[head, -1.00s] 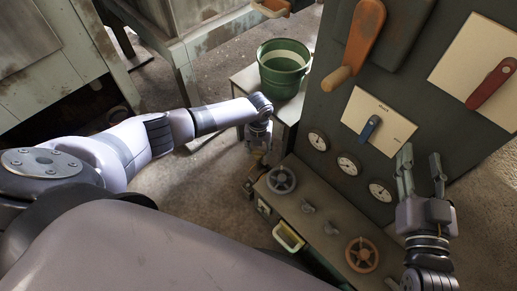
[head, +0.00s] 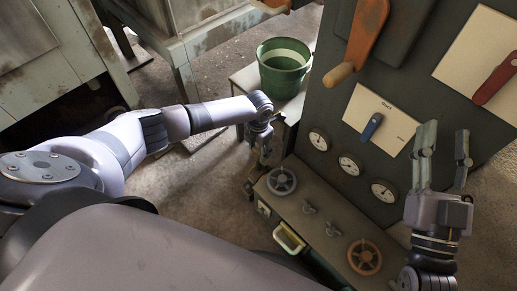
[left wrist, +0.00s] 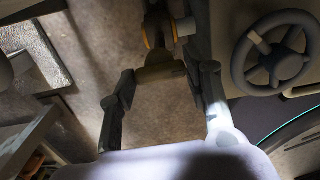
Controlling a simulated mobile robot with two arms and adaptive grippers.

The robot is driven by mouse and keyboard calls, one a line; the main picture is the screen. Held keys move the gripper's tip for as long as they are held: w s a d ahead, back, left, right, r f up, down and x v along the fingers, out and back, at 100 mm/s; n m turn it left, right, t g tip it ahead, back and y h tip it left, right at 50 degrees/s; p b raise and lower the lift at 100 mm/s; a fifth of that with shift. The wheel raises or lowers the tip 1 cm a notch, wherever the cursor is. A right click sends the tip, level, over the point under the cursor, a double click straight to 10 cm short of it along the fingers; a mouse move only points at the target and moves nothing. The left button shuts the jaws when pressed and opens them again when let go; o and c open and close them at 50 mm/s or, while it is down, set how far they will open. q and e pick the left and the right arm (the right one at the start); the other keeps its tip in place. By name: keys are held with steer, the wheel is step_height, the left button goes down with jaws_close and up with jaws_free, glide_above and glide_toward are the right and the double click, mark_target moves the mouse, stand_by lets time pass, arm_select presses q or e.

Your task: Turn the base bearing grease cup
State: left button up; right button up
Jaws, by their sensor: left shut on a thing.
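The grease cup (left wrist: 162,72) is a dark, squat cap in the left wrist view, with a brass-coloured ring and a pipe-like fitting beyond it. It sits between the two fingers of my left gripper (left wrist: 163,92), which is shut on it. In the head view my left gripper (head: 262,155) points down beside the left end of the control bench, and the cup is too small and covered to make out there. My right gripper (head: 441,150) is open and empty, fingers up, in front of the panel's lower right part.
A grey handwheel (head: 281,181) is close to the right of my left gripper, and it also shows in the left wrist view (left wrist: 275,55). A rust-red handwheel (head: 364,257), gauges (head: 349,164) and a lever panel (head: 380,118) are further right. A green bucket (head: 284,65) stands behind.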

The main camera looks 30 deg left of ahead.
mark_target(258, 151)
arm_select(q)
steer(key=shift+s, duration=0.1)
stand_by(0.4)
steer(key=o, duration=1.2)
steer(key=shift+c, duration=0.2)
step_height(258, 151, up, 12)
